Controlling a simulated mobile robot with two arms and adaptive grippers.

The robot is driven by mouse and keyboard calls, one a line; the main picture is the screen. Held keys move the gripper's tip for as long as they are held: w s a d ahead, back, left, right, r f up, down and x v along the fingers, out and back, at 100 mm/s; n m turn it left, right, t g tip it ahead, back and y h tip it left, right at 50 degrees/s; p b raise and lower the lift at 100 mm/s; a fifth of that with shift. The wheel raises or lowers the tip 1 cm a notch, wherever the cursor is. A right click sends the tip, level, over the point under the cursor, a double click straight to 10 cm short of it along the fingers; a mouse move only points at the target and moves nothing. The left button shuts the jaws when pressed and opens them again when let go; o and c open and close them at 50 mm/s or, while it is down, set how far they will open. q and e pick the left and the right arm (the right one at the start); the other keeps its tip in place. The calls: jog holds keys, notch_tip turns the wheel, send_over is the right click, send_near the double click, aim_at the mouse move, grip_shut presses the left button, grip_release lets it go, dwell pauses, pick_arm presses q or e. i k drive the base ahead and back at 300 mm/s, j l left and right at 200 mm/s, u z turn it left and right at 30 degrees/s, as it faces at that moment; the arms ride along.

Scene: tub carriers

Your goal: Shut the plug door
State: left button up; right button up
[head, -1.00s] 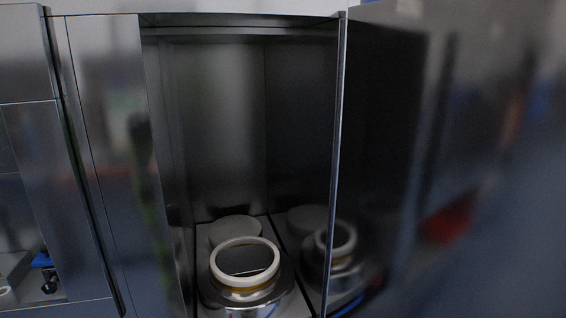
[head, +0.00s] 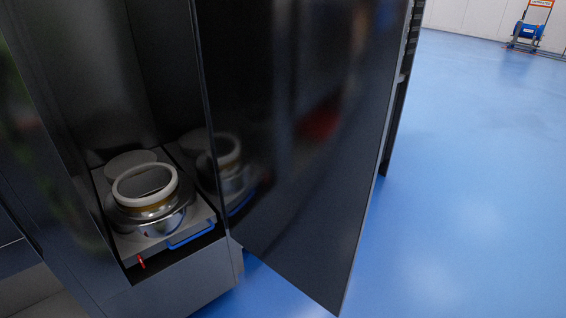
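The plug door (head: 310,140) is a tall, dark, glossy panel. It stands open, hinged along the right side of the cabinet opening, and its free edge reaches toward the lower right over the floor. Its surface reflects the cabinet's contents and a red patch. The dark cabinet (head: 170,285) is open at the left, with its inside visible. Neither of my grippers shows in the head view, so nothing of mine is seen touching the door.
Inside the cabinet, a shiny round vessel with a pale ring (head: 146,186) sits on a tray with a blue handle (head: 192,236). A red piece (head: 141,262) shows at the tray's front. Blue floor (head: 470,190) is clear at right. A blue-and-orange cart (head: 528,30) stands far back.

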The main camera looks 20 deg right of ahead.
aim_at(302, 93)
jog(key=k+l+u, duration=0.1)
jog(key=u, duration=1.25)
jog(key=l, duration=0.6)
jog(key=k+l, duration=0.1)
jog(key=l, duration=0.45)
jog(key=l+u, duration=0.1)
jog(key=l, duration=0.5)
jog(key=k+l, duration=0.15)
jog(key=l, duration=1)
jog(key=k+l+u, duration=0.1)
jog(key=l, duration=0.5)
jog(key=k+l+u, duration=0.1)
jog(key=l, duration=0.3)
jog(key=k+l, duration=0.2)
jog(key=l, duration=0.15)
jog(key=k+l+u, duration=0.15)
jog(key=l, duration=0.2)
jog(key=k+l+u, duration=0.1)
jog(key=l, duration=0.3)
jog(key=k, duration=0.1)
